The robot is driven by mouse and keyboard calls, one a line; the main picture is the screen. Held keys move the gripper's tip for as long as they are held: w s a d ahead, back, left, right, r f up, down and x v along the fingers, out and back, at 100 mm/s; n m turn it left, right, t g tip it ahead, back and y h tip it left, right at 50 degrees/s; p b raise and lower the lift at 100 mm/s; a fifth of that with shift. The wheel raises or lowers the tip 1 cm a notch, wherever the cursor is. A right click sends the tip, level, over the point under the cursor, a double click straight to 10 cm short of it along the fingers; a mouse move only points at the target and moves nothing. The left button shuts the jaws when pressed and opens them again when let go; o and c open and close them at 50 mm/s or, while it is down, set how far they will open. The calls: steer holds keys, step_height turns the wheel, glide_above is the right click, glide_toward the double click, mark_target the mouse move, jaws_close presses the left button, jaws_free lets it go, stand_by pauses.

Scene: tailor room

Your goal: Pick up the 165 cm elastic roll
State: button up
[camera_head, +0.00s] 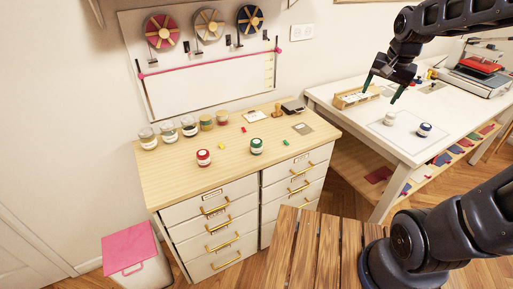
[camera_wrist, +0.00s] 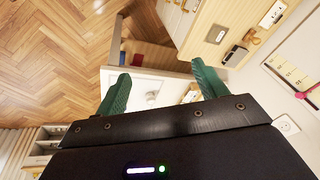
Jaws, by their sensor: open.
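Three rolls hang on the white wall board (camera_head: 190,90): a pink roll (camera_head: 162,31), a grey-beige roll (camera_head: 209,24) and a dark blue roll (camera_head: 250,18). Each has a small tag below it, too small to read, so I cannot tell which is the 165 cm one. A pink band (camera_head: 210,63) runs across the board under them. My gripper (camera_head: 381,94) is open and empty above the white table, well to the right of the rolls. Its green fingers are spread apart in the wrist view (camera_wrist: 161,85), where no roll shows.
A wooden-topped drawer cabinet (camera_head: 180,180) stands below the board. The white table (camera_head: 345,118) holds a wooden box (camera_head: 356,97) and a blue jar (camera_head: 424,130).

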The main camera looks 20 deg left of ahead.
steer(key=w+a+f+m, duration=0.1)
steer(key=w+a+f, duration=0.15)
steer(key=a, duration=0.25)
steer(key=w+a+f+m, duration=0.1)
steer(key=w+a, duration=0.2)
steer(key=a, duration=0.3)
steer(key=m+g+h, duration=0.1)
steer(key=m+g, duration=0.2)
steer(key=m, duration=0.1)
glide_above(256, 141)
steer(key=f, duration=1.1)
steer(key=d+f, duration=0.1)
steer(key=f, duration=0.5)
steer(key=shift+w+f, duration=0.25)
steer(key=shift+f, duration=0.05)
steer(key=shift+s+a+f, duration=0.15)
steer(key=shift+a+f, duration=0.25)
steer(key=shift+f, duration=0.05)
step_height(256, 141, down, 10)
steer(key=shift+s+f, duration=0.15)
steer(key=shift+f, duration=0.1)
steer(key=c, duration=1.1)
steer(key=shift+o, duration=0.2)
steer(key=shift+r, duration=0.15)
